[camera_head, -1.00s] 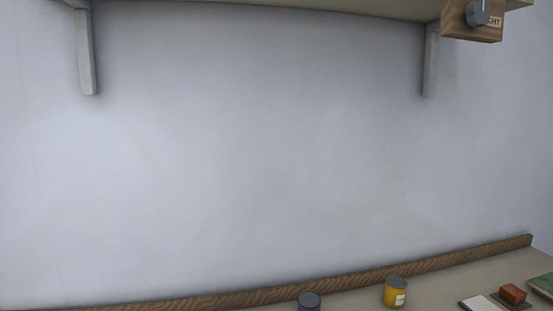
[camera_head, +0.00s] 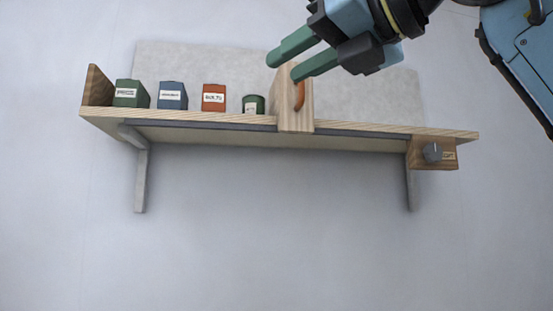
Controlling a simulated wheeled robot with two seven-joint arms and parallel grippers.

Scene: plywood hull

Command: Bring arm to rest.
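My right gripper (camera_head: 283,67) comes in from the upper right. Its two green fingers are apart, with a gap between them, and I see nothing held. My blue arm (camera_head: 520,55) shows at the right edge. My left gripper is not in view.
The wall below is clear.

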